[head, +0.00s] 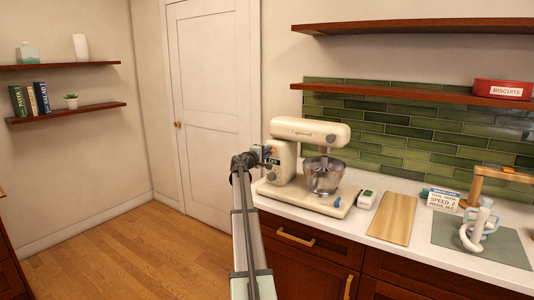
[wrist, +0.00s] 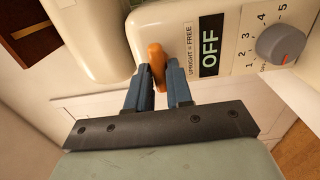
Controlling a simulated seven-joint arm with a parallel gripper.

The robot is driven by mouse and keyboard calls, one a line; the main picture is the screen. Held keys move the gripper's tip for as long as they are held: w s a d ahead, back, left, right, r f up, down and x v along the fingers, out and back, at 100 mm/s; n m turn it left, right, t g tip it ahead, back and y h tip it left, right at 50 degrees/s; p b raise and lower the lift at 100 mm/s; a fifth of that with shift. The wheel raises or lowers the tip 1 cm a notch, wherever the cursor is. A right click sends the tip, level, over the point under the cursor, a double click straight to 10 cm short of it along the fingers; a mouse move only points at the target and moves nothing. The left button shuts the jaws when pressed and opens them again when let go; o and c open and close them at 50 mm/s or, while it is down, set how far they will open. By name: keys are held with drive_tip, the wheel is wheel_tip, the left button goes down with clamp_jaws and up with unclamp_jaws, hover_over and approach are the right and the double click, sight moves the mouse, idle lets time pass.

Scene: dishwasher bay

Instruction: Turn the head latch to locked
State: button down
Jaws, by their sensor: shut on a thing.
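The cream stand mixer (head: 300,150) stands on the white counter with its head level over a steel bowl (head: 324,174). The head latch (wrist: 157,65) is an orange lever on the mixer's side, beside a label reading "UPRIGHT = FREE". My gripper (wrist: 158,72) is shut on this latch, one blue finger on each side. In the head view my gripper (head: 268,155) is at the mixer's left side, and the latch is hidden there.
An "OFF" plate (wrist: 210,45) and a grey speed dial (wrist: 280,43) are close beside the fingers. A shelf (head: 400,92) hangs above.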

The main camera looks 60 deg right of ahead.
idle(0.4)
drive_tip(key=c, duration=1.1)
unclamp_jaws()
drive_tip(key=shift+a, duration=0.1)
drive_tip(key=a, duration=1.3)
drive_tip(key=shift+a, duration=0.3)
drive_tip(key=shift+s, duration=0.1)
